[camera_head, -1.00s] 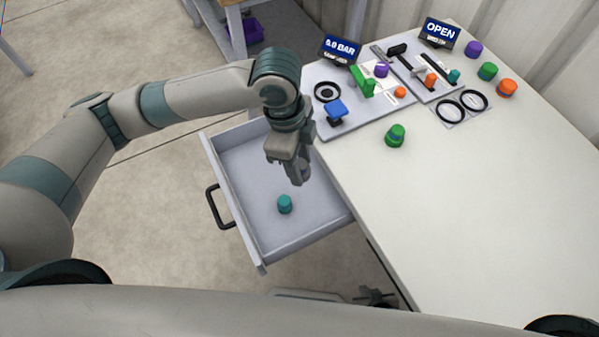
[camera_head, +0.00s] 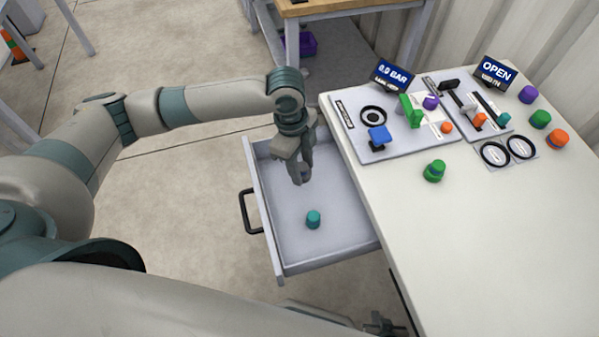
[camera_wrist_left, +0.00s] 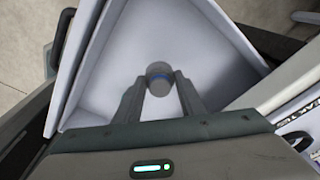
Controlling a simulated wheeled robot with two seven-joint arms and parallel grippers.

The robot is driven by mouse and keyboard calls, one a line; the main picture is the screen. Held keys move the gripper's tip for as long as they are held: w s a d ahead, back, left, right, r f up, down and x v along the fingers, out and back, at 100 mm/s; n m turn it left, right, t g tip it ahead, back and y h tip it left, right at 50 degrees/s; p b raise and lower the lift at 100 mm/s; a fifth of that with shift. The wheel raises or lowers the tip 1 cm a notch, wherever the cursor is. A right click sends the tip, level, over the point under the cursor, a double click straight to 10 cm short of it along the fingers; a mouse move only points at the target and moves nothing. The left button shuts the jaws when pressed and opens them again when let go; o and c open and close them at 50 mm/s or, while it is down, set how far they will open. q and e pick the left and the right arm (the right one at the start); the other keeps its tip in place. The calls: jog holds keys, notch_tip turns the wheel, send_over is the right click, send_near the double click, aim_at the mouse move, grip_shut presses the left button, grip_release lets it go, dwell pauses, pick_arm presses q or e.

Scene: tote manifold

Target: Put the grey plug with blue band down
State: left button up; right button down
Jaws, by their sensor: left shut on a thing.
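The grey plug with blue band (camera_wrist_left: 158,77) is between the fingers of my left gripper (camera_wrist_left: 160,92) in the left wrist view. In the head view the left gripper (camera_head: 303,174) points down over the open drawer (camera_head: 345,262), towards its back-left part, shut on the plug. The plug is mostly hidden by the fingers there. The plug's height above the drawer floor is hard to judge. A dark shape at the bottom edge of the head view looks like my right gripper (camera_head: 378,325); its fingers are not clear.
A teal plug (camera_head: 313,219) stands in the drawer, in front of the left gripper. The drawer floor around it is bare. The white table (camera_head: 480,245) is to the right, with a green plug (camera_head: 434,171), a panel with fixtures (camera_head: 352,122) and several coloured plugs.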

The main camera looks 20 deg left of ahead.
pick_arm(q)
jog(key=shift+w+a+f, duration=0.25)
jog(key=shift+a, duration=0.15)
jog(key=shift+f, duration=0.1)
jog(key=shift+f, duration=1.9)
jog(key=shift+f, duration=0.1)
jog(key=o, duration=1)
jog(key=shift+o, duration=0.2)
notch_tip(320, 180, up, 12)
jog(key=a, duration=0.1)
jog(key=shift+w+a, duration=0.15)
jog(key=shift+a, duration=0.2)
